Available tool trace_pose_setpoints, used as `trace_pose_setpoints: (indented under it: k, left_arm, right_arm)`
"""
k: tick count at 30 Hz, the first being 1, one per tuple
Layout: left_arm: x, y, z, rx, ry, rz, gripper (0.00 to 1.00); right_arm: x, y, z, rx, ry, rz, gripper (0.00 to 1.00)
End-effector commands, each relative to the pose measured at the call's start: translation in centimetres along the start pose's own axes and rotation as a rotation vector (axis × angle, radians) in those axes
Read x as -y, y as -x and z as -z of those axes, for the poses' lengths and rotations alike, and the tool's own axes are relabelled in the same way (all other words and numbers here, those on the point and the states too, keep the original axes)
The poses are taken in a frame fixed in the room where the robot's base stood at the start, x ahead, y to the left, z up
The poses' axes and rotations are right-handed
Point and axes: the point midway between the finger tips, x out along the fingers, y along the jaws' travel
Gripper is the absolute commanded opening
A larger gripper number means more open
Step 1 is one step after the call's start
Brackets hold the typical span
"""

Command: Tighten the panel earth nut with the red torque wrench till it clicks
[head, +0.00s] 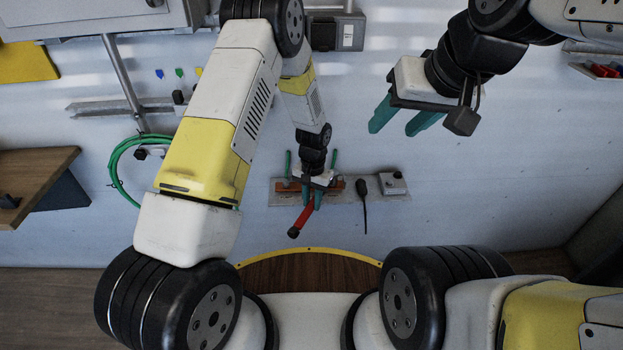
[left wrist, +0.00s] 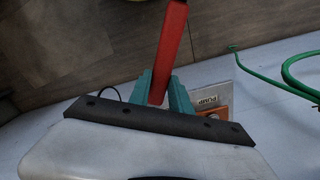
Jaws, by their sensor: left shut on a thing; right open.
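The red torque wrench (head: 304,219) is in my left gripper (head: 312,198) in the head view, in front of a grey strip low on the wall. Its red shaft slants down and left to a dark end. In the left wrist view the red wrench (left wrist: 170,45) stands between the teal fingers of the left gripper (left wrist: 160,92), which are shut on it. My right gripper (head: 398,124) is open and empty, high at the right. I cannot make out the panel earth nut; the grey cabinet (head: 100,18) at the upper left shows only its lower part.
The grey strip (head: 338,195) carries an orange holder, a dark-handled tool (head: 363,190) and a small grey box (head: 392,183). A green hose (head: 118,165) hangs on the wall at left, near a wooden shelf (head: 45,180). Open space lies between my grippers.

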Motion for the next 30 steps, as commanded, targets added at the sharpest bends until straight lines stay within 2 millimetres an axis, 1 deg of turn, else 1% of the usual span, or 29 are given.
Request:
trace_pose_setpoints:
  k: [12,21,30]
  left_arm:
    - [0.0,0.06,0.04,-0.002,0.0,0.0,0.0]
    - [-0.01,0.44,0.01,-0.041,0.0,0.0,0.0]
    - [0.0,0.58,0.08,-0.016,0.0,0.001,0.0]
  right_arm:
    - [0.0,0.0,0.0,0.0,0.0,0.0,0.5]
    - [0.0,0.0,0.0,0.0,0.0,0.0,0.5]
    - [0.0,0.0,0.0,0.0,0.0,0.0,0.5]
